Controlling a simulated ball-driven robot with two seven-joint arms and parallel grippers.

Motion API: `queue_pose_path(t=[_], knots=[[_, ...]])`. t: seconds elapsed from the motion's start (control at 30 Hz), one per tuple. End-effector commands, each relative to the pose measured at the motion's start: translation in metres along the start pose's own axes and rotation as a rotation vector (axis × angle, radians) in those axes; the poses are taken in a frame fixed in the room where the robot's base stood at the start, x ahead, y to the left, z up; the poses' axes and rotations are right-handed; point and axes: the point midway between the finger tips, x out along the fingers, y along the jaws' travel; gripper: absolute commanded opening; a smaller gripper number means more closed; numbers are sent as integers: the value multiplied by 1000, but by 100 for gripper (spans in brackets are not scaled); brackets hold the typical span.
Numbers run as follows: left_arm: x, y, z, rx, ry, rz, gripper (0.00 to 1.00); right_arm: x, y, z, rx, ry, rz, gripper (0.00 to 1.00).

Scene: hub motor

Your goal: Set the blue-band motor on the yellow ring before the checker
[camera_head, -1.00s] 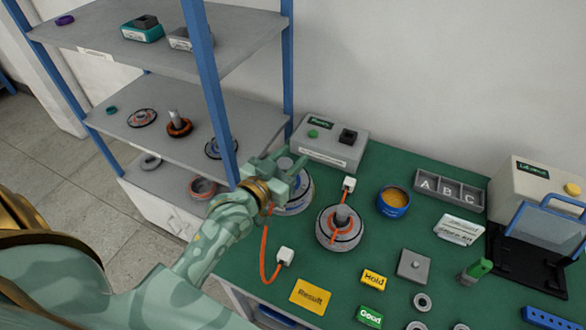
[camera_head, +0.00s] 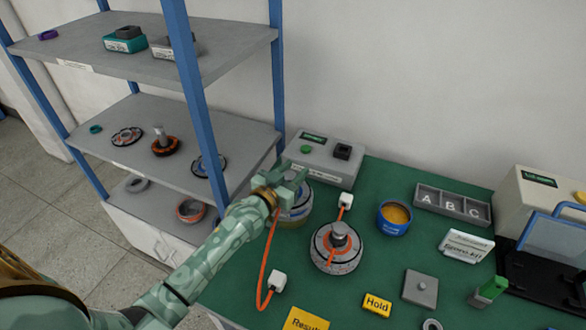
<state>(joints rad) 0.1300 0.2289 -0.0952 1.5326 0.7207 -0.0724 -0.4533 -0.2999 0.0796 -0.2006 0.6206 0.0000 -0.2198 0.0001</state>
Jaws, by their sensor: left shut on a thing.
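The blue-band motor (camera_head: 298,212) stands at the left edge of the green bench, in front of the grey checker box (camera_head: 320,171) with its green button. My left gripper (camera_head: 287,180) is over the motor and shut on it, hiding much of its top. The motor looks upright. My right gripper is not in view.
A second motor with orange marks (camera_head: 336,254) stands close to the right, with an orange cable (camera_head: 268,255) and white plugs nearby. A blue tin (camera_head: 394,219) stands further right. The shelf rack's blue post (camera_head: 200,100) rises just left of my gripper.

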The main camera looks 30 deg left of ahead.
Motion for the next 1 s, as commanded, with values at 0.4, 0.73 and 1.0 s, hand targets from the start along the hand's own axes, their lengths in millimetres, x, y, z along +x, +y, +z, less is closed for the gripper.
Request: queue_pose_path(t=[0.4, 0.73, 1.0], knots=[[2, 0, 6, -1, 11, -1, 0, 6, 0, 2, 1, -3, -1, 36], [0, 0, 10, 0, 2, 0, 59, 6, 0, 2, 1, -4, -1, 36], [-22, 0, 7, 1, 0, 0, 59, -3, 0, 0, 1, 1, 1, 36]])
